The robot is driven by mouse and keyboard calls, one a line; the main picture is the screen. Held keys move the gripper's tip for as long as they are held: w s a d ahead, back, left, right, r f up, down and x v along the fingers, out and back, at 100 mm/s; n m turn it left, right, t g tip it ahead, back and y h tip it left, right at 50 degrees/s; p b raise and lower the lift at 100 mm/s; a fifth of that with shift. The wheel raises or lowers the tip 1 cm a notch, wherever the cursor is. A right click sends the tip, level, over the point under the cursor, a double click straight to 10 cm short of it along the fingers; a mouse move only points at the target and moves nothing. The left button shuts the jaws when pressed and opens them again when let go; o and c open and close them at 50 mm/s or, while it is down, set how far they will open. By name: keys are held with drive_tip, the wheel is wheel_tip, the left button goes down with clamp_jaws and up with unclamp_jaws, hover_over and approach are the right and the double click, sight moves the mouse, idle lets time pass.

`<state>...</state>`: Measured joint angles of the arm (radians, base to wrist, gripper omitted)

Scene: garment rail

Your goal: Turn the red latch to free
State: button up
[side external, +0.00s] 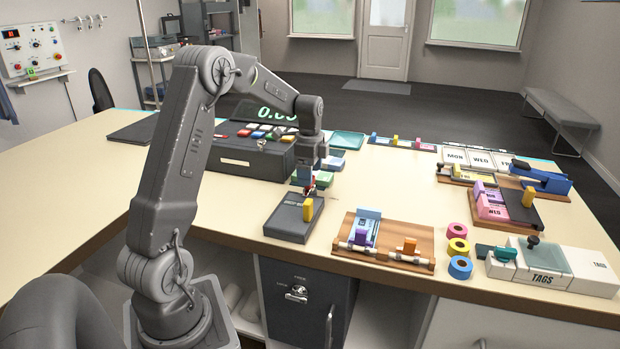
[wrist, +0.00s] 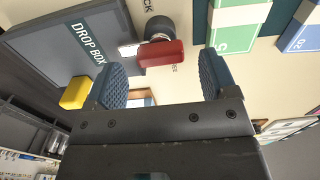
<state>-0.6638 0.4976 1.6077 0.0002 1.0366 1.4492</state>
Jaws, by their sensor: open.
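The red latch (wrist: 162,53) is a small red lever on a dark round knob at the edge of the grey drop box (wrist: 60,40). Lettering ending in "CK" shows near the knob, partly cut off. In the side view the drop box (side external: 287,222) lies on the table, and the latch (side external: 311,189) is a small red spot at its far end, mostly hidden by my gripper (side external: 309,178). In the wrist view my gripper (wrist: 157,62) is open, with the latch in line between its two blue pads. I cannot tell whether a pad touches it.
A yellow block (side external: 308,209) stands on the drop box's right side. Green and blue numbered items (wrist: 235,30) lie close to the right. A wooden tray (side external: 384,258) and tape rolls (side external: 457,247) are farther right. A black cash drawer (side external: 250,158) stands behind.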

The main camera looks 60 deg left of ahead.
drive_tip(key=shift+f, duration=1.2)
drive_tip(key=shift+c, duration=0.4)
drive_tip(key=c, duration=0.8)
drive_tip(key=shift+c, duration=0.2)
